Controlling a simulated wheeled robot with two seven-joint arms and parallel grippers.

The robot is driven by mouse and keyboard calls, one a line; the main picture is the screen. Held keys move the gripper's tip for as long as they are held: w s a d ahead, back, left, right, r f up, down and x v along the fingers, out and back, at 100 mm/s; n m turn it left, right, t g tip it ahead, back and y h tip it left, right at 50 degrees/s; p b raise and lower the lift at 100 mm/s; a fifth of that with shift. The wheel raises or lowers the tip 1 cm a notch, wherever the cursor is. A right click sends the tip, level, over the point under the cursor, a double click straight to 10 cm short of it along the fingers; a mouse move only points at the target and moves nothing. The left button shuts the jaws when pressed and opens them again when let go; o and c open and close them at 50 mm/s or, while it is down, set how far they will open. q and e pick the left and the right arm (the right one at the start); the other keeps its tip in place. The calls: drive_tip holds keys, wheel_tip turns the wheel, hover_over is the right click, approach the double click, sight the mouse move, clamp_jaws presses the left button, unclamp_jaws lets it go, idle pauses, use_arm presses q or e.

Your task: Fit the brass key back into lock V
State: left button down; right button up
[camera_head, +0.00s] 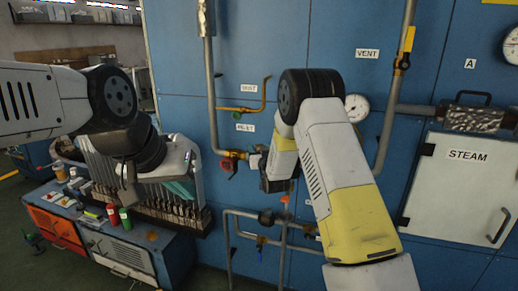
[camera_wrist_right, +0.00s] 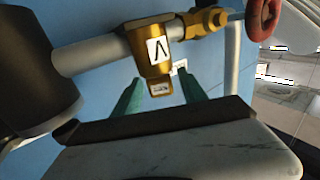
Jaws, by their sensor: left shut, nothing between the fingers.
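My right gripper (camera_wrist_right: 161,90) has teal fingers spread apart, one on each side of that end, with visible gaps. I cannot make out a separate brass key. In the head view my right gripper (camera_head: 273,178) is by the blue wall, mostly hidden behind its own arm. My left gripper (camera_head: 181,188) is at the left, shut and empty, over the bench.
A red-handled valve (camera_head: 228,164) is left of my right gripper, on the pipework. Pipes (camera_head: 385,130) run down the blue wall. A white STEAM cabinet (camera_head: 455,185) stands right. Below my left arm is a bench (camera_head: 118,240) with bottles and a rack.

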idle(0.3)
drive_tip(key=v, duration=0.7)
drive_tip(key=shift+s, duration=0.4)
